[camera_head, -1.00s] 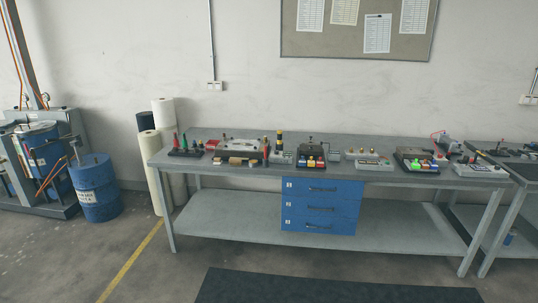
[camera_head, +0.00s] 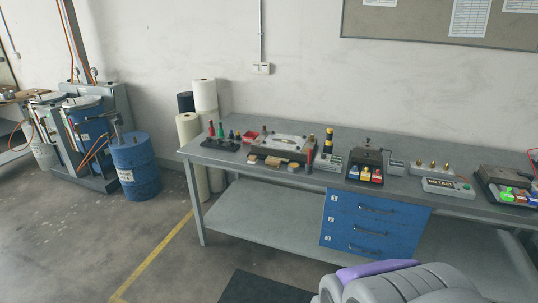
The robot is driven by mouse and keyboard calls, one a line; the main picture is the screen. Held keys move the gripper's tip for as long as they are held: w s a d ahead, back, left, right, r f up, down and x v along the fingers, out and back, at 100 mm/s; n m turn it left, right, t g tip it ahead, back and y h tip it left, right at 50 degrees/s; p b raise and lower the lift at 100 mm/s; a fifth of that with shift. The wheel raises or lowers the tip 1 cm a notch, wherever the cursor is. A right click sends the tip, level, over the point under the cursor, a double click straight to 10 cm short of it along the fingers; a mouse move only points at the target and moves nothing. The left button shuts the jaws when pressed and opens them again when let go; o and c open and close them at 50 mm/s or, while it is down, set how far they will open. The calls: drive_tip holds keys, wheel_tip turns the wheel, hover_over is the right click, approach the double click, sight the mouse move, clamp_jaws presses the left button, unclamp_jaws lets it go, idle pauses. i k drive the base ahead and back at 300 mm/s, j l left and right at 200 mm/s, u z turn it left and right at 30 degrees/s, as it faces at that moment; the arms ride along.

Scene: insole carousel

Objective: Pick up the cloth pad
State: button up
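I cannot clearly pick out the cloth pad. A flat white piece (camera_head: 287,141) lies on a dark fixture (camera_head: 262,150) on the left half of the workbench. Small tan pieces (camera_head: 272,161) lie along the fixture's front edge. They are too small to tell whether one is cloth. A rounded grey and purple part of mine (camera_head: 400,284) shows close up at the bottom right. No gripper fingers show.
The grey workbench (camera_head: 225,159) carries bottles, a box with coloured buttons (camera_head: 366,166) and other devices. Blue drawers (camera_head: 373,224) hang below it. Rolls (camera_head: 190,128) and a blue drum (camera_head: 136,167) stand to the left. The floor in front at left is clear.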

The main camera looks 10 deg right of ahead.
sight(253, 159)
drive_tip(key=i+j+z, duration=0.25)
drive_tip(key=i+j, duration=0.2)
drive_tip(key=i, duration=0.25)
drive_tip(key=i+j+z, duration=0.25)
drive_tip(key=i+j, duration=0.3)
drive_tip(key=i+j+z, duration=0.25)
drive_tip(key=i+j, duration=0.4)
drive_tip(key=i+j+z, duration=0.25)
drive_tip(key=i+j, duration=0.3)
drive_tip(key=j, duration=0.3)
